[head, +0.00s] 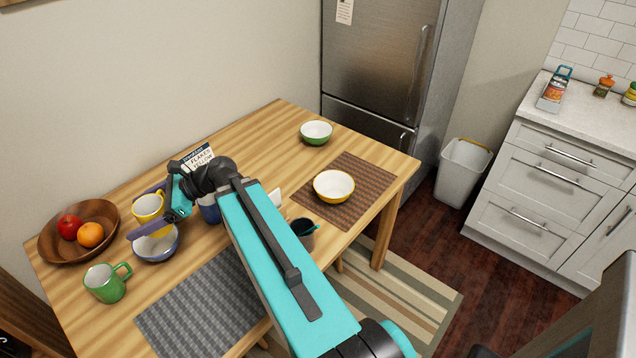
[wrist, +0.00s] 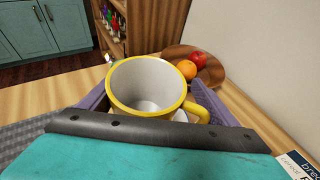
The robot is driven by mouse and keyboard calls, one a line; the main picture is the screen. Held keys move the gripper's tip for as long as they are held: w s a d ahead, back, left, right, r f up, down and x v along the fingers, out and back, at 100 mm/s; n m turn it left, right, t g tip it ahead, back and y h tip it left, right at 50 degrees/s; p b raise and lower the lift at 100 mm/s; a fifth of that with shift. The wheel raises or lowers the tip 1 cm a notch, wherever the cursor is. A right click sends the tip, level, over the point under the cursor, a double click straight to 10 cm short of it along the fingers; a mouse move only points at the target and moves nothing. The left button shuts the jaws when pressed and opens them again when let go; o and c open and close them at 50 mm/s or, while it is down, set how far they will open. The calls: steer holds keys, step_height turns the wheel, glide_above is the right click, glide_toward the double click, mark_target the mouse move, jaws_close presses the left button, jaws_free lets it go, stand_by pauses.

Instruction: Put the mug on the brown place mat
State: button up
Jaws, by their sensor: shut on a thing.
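A yellow mug (head: 148,207) with a white inside is held upright between the purple fingers of my gripper (head: 146,213), at the left part of the wooden table. In the wrist view the yellow mug (wrist: 147,87) shows its open rim, with its handle to the right and a finger on each side. I cannot tell whether its base touches the table. The brown place mat (head: 367,171) lies at the right end of the table, well apart from my gripper. A yellow bowl (head: 333,187) with a white inside stands on it.
A blue-and-white bowl (head: 157,246) is close by my gripper. A fruit bowl (head: 48,246), green mug (head: 104,284) and grey mat (head: 205,305) are nearby. A cereal box (head: 198,157), partly hidden blue mug (head: 210,210), dark cup (head: 304,238) and green bowl (head: 316,133) also stand on the table.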

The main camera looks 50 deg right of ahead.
steer(key=shift+w, duration=0.15)
steer(key=shift+d, duration=0.1)
steer(key=shift+d, duration=0.1)
